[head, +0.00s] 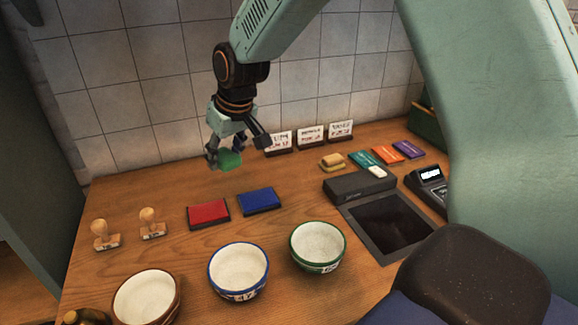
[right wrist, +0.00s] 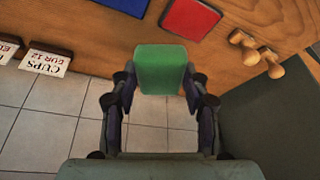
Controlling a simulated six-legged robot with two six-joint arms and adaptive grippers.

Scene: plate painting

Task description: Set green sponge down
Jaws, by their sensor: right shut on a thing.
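The green sponge (head: 230,159) is held in my right gripper (head: 226,153), above the back of the wooden counter in the head view. In the right wrist view the green sponge (right wrist: 161,69) sits between the two fingers of the right gripper (right wrist: 160,88), which are shut on it. The sponge is apart from the counter, behind the red pad (head: 208,213) and the blue pad (head: 259,201). My left gripper is not in the head view.
Two wooden stamps (head: 105,234) stand at the left. Three bowls, brown-rimmed (head: 146,299), blue-rimmed (head: 238,270) and green-rimmed (head: 317,246), line the front. Small cards (head: 311,137) stand along the back by the tiled wall. A yellow sponge (head: 332,161) and a dark tray (head: 374,187) are right.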

